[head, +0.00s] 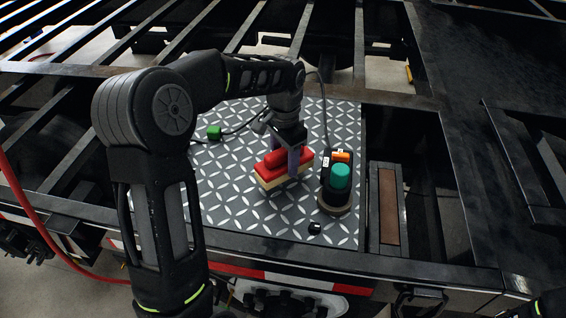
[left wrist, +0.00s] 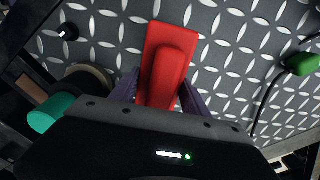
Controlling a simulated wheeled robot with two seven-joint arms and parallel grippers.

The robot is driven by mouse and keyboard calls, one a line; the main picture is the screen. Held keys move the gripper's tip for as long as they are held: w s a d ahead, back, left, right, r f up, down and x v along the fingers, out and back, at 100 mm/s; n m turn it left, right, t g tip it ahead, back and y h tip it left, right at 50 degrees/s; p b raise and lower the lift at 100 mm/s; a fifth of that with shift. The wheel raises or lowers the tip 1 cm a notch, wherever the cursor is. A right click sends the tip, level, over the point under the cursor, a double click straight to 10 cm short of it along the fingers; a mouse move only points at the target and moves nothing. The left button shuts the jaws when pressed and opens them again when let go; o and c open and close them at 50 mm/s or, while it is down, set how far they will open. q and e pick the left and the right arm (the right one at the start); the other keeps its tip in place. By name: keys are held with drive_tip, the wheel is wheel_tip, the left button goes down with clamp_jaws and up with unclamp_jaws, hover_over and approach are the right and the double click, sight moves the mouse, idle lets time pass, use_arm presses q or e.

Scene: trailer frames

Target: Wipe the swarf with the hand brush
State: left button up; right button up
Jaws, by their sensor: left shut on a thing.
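The hand brush (head: 270,171) has a red top and handle over a pale tan bristle block. It is on or just above the grey diamond-plate sheet (head: 235,212); I cannot tell if the bristles touch. My left gripper (head: 291,160) comes down from above and is shut on the brush's red handle. In the left wrist view the red brush (left wrist: 168,65) sits between the purple fingers (left wrist: 158,95). I cannot make out any swarf on the plate. My right gripper is not in view.
A sander-like tool with a teal knob (head: 340,177) and orange part stands right of the brush. A small black item (head: 315,228) lies near the front edge. A green connector (head: 214,132) with a black cable lies at the back left. Open frame gaps surround the plate.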

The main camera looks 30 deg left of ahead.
sight(284, 149)
use_arm(q)
drive_tip(key=shift+s+r+p, duration=0.1)
drive_tip(key=shift+r+p, duration=0.2)
drive_tip(key=shift+r, duration=0.3)
drive_tip(key=shift+d+r+p, duration=0.1)
drive_tip(key=shift+r+p, duration=0.45)
drive_tip(key=shift+r, duration=0.2)
drive_tip(key=shift+r+p, duration=0.95)
drive_tip(key=shift+r, duration=0.35)
drive_tip(key=shift+f, duration=0.15)
